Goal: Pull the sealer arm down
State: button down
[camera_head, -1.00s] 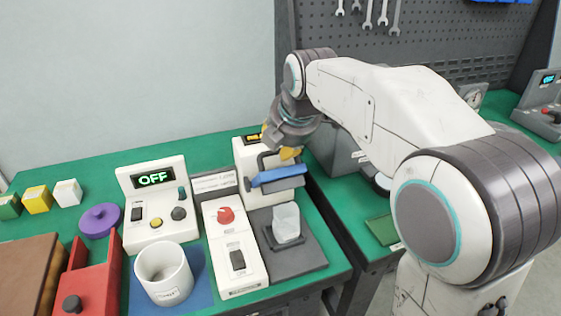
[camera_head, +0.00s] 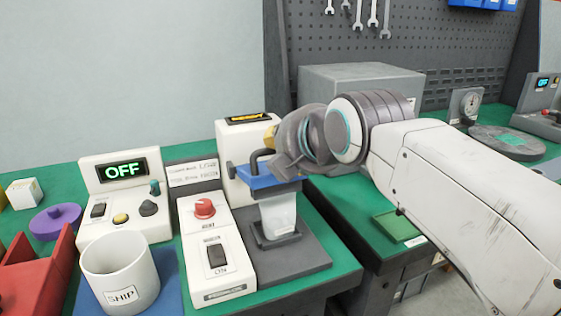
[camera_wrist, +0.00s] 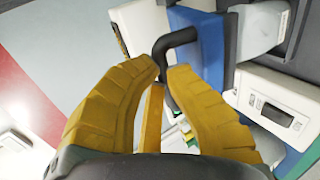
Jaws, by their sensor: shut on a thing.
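The sealer (camera_head: 232,135) is a white upright unit with a blue sealer arm (camera_head: 262,180) and a bent black handle (camera_head: 258,160). My gripper (camera_wrist: 162,72) has its yellow fingers on either side of the black handle (camera_wrist: 175,40), shut on it. In the head view my wrist hides most of the fingers, and one yellow part shows beside the sealer. The blue arm is about level, right above the translucent container (camera_head: 279,215), and seems to meet its top edge. The container stands in a dark holder on the grey base (camera_head: 310,262). The blue arm also shows in the wrist view (camera_wrist: 205,60).
Left of the sealer is a white control box (camera_head: 222,285) with a red knob and black switch. Farther left are a unit reading OFF (camera_head: 115,215), a mug marked SHIP (camera_head: 120,275) and a red holder (camera_head: 40,285). A grey box (camera_head: 350,85) stands behind my wrist.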

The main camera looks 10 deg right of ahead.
jog(key=shift+s+f+b, duration=0.15)
jog(key=shift+f+b, duration=0.35)
jog(key=shift+s+f+b, duration=0.15)
jog(key=shift+f+b, duration=0.3)
jog(key=shift+f, duration=0.05)
jog(key=shift+s+d+f+b, duration=0.2)
jog(key=shift+s+f+b, duration=0.65)
jog(key=shift+b, duration=0.65)
jog(key=shift+w+f, duration=0.15)
jog(key=shift+f, duration=0.05)
jog(key=c, duration=1.4)
grip_release()
jog(key=shift+o, duration=0.2)
notch_tip(320, 180, up, 10)
jog(key=shift+r, duration=0.2)
jog(key=shift+r, duration=0.1)
